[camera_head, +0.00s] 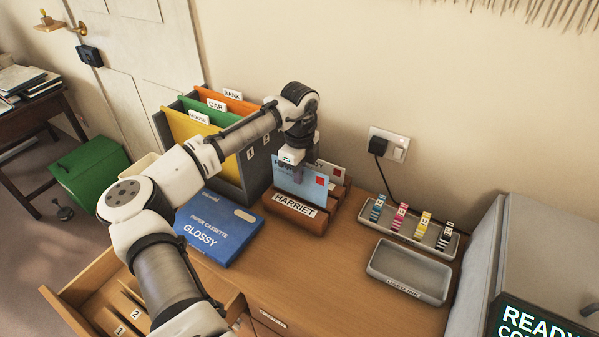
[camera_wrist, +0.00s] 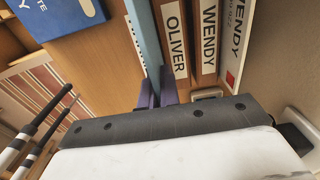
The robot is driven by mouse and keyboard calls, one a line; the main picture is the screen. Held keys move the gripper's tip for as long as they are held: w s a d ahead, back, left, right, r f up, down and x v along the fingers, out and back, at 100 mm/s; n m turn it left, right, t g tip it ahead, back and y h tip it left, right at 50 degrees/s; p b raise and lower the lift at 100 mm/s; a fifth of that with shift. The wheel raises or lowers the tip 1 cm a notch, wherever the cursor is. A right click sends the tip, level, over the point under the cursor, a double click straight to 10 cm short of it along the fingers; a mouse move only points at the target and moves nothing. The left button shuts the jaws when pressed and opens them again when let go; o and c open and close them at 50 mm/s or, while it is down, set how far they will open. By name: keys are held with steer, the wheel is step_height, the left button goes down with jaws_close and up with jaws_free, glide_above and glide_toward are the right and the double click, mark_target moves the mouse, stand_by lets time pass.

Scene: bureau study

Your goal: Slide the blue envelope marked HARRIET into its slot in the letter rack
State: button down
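The blue envelope (camera_head: 309,190), with a red stamp, stands upright behind the HARRIET label of the wooden letter rack (camera_head: 311,222). Its lower edge is hidden by that front bar, so I cannot tell how deep it sits. In the wrist view the envelope (camera_wrist: 145,38) runs between the front bar and the OLIVER bar (camera_wrist: 173,40). My gripper (camera_head: 297,172) is shut on its upper edge; the fingers (camera_wrist: 156,92) show either side of it. A white envelope marked WENDY (camera_wrist: 238,45) stands in the rack behind.
A blue paper cassette box (camera_head: 215,228) lies left of the rack, and a grey file holder (camera_head: 255,172) with coloured folders stands behind it. A grey tray (camera_head: 409,272) and ink cartridge holder (camera_head: 440,236) are to the right. An open drawer (camera_head: 75,310) juts out front left.

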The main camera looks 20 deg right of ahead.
mark_target(299, 196)
steer(key=shift+f+b, duration=0.7)
steer(key=shift+f, duration=1.45)
steer(key=shift+f+b, duration=0.35)
steer(key=shift+f, duration=0.5)
steer(key=c, duration=1.6)
jaws_free()
steer(key=shift+o, duration=0.2)
step_height(299, 196, up, 14)
steer(key=shift+f+b, duration=0.1)
steer(key=shift+b, duration=1.05)
